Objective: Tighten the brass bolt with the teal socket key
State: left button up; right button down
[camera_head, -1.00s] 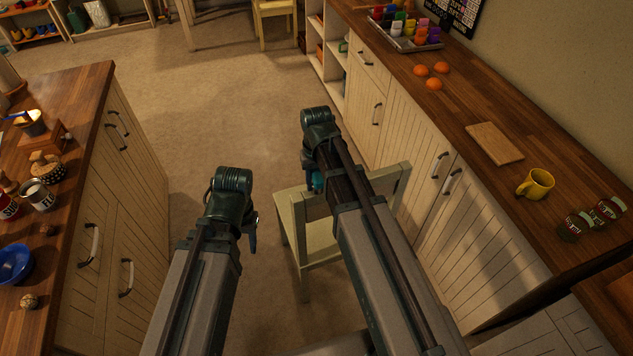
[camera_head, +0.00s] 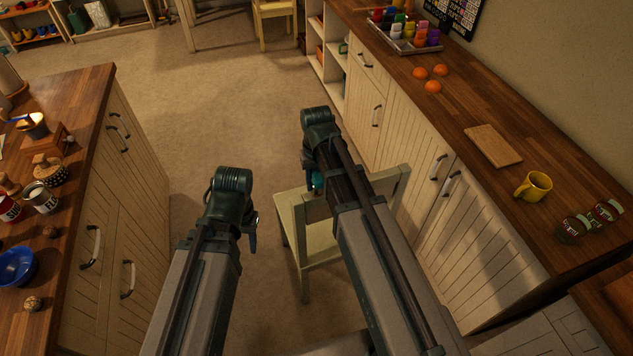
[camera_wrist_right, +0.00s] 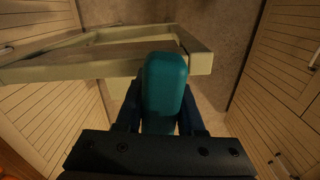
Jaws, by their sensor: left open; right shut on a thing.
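The teal socket key (camera_wrist_right: 165,85) fills the middle of the right wrist view, between the two dark fingers of my right gripper (camera_wrist_right: 161,112). My right gripper is shut on it. In the head view a small teal part of the key (camera_head: 318,180) shows beside my right wrist, above the chair; the rest is hidden by my arm. My left gripper (camera_head: 253,232) hangs below my left wrist, partly hidden, open, over the floor. I see no brass bolt in either view.
A pale chair (camera_head: 318,243) stands under my right arm, its backrest close by. A wooden counter (camera_head: 480,110) runs along the right, with a yellow mug (camera_head: 536,186) and cutting board (camera_head: 493,146). Another counter (camera_head: 85,90) stands left. The floor (camera_head: 230,100) ahead is clear.

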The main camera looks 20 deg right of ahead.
aim_at(317, 173)
jog(key=shift+r+p, duration=1.65)
jog(key=shift+r, duration=0.15)
jog(key=shift+r, duration=0.1)
